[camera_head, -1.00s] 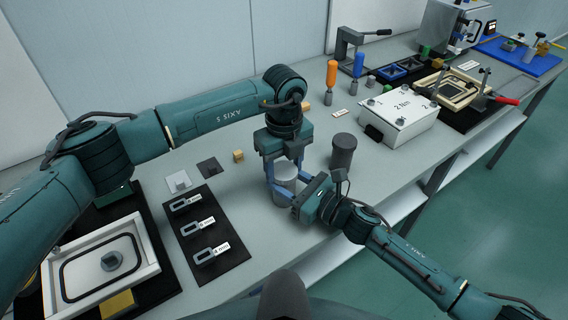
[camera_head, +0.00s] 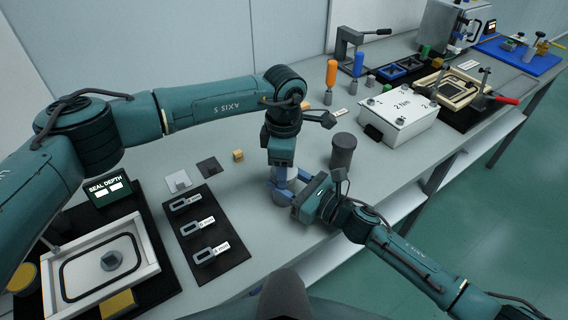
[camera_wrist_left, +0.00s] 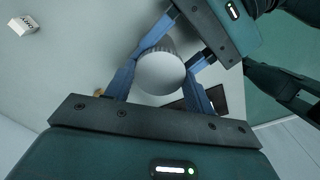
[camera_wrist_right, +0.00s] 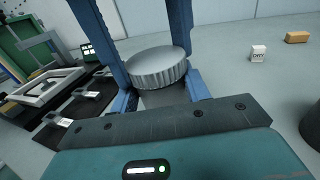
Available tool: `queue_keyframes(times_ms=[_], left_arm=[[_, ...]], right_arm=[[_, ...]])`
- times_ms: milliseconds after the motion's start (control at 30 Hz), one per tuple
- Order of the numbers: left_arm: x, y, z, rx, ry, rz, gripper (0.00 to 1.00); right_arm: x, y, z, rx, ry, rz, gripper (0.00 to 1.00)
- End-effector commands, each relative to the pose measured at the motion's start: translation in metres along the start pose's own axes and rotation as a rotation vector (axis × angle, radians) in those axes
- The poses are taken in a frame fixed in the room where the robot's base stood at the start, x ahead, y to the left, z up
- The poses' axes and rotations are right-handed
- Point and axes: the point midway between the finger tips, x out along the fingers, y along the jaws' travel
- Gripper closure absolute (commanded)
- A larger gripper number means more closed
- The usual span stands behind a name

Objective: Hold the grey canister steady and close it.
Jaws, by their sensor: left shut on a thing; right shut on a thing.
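The grey canister (camera_head: 279,200) stands upright on the bench, mostly hidden by my grippers in the head view. Its ribbed round lid (camera_wrist_right: 157,68) sits on top in the right wrist view, over the darker body (camera_wrist_right: 166,97). The lid also shows from above in the left wrist view (camera_wrist_left: 161,73). My left gripper (camera_head: 281,184) points down from above, its blue fingers shut on the lid's sides. My right gripper (camera_head: 290,197) reaches in from the right, low, shut on the body. I cannot tell whether the lid is fully seated.
A dark grey cylinder (camera_head: 343,152) stands to the right of the grippers. A black mat (camera_head: 223,246) with several labelled clips and a white tray (camera_head: 146,243) lie left. A white box (camera_head: 402,115) is farther right. A small wooden block (camera_head: 238,156) lies behind.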

Motion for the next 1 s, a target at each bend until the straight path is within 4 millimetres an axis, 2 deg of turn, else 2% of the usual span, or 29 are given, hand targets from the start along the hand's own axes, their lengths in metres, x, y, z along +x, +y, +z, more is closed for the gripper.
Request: queue_keyframes(times_ms=[100,167,300,333,567,833,1000], left_arm=[[-0.001,0.0,0.0,0.224,-0.001,0.001,0.73],[0.0,0.0,0.0,0.31,-0.001,0.001,0.73],[0.0,0.0,0.001,0.296,-0.001,0.0,0.73],[0.0,0.0,0.001,0.295,-0.001,0.0,0.45],[0.0,0.0,0.001,0.294,-0.001,0.0,0.26],[-0.001,0.0,0.0,0.293,0.0,0.0,0.24],[-0.015,0.001,0.0,0.293,0.0,0.002,0.24]], right_arm=[[0.0,0.0,-0.001,0.0,0.001,0.0,1.0],[0.0,0.0,-0.001,0.0,0.001,0.0,1.0],[0.0,0.0,-0.001,0.0,0.001,0.0,1.0],[0.0,0.0,-0.001,0.0,0.001,0.0,1.0],[0.0,0.0,-0.001,0.001,0.001,0.0,1.0],[0.0,0.0,-0.001,0.001,0.001,0.0,1.0],[0.0,0.0,-0.001,0.001,0.001,0.0,1.0]])
